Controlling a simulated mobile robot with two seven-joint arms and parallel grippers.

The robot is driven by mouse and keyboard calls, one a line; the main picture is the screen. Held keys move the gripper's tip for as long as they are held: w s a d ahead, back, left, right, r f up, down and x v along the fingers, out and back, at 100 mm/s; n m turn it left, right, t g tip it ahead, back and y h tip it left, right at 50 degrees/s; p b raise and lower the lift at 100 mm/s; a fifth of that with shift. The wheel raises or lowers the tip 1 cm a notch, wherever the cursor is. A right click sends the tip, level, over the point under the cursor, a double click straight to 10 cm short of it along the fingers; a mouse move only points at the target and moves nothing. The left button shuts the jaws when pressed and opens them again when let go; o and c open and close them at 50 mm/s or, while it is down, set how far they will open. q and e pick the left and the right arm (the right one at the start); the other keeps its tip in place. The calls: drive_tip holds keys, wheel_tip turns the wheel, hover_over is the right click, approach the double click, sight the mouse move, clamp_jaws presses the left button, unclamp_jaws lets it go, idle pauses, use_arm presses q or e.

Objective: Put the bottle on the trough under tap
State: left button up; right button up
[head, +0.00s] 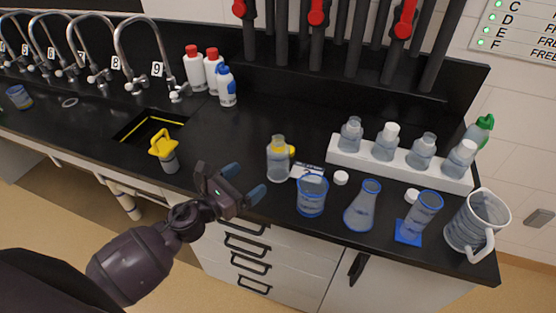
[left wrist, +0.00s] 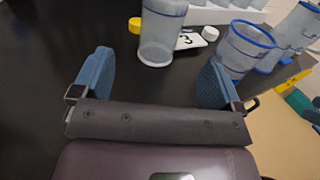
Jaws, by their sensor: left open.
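A clear open bottle (head: 277,163) stands upright on the black bench, right of my left gripper (head: 243,183). The gripper is open and empty, its blue fingers pointing toward the bottle. In the left wrist view, the bottle (left wrist: 161,32) stands ahead of the fingertips (left wrist: 157,75), roughly between them and apart from them; its top is cut off. The trough is a sunken basin with yellow lines (head: 152,119) in the bench at left. Curved taps stand behind it, including tap 9 (head: 152,50) and tap 8 (head: 97,75). My right gripper is not seen.
A yellow-topped container (head: 166,155) stands at the trough's front edge. A yellow cap (left wrist: 135,25) and a card marked 3 (left wrist: 190,40) lie by the bottle. A blue-rimmed beaker (head: 312,196), flask (head: 362,208) and white bottle rack (head: 400,165) stand right.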

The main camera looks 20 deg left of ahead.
sight(270, 165)
use_arm(q)
drive_tip(key=x, duration=0.4)
drive_tip(key=shift+w+d+p, duration=0.2)
drive_tip(key=shift+w+p, duration=0.1)
drive_tip(key=shift+p, duration=0.05)
drive_tip(key=shift+w+d, duration=0.35)
drive_tip(key=shift+w, duration=0.25)
drive_tip(key=x, duration=0.3)
drive_tip(key=shift+w+d+p, duration=0.15)
drive_tip(key=shift+p, duration=0.2)
drive_tip(key=shift+w+d, duration=0.25)
drive_tip(key=shift+w, duration=0.2)
drive_tip(key=shift+c, duration=0.4)
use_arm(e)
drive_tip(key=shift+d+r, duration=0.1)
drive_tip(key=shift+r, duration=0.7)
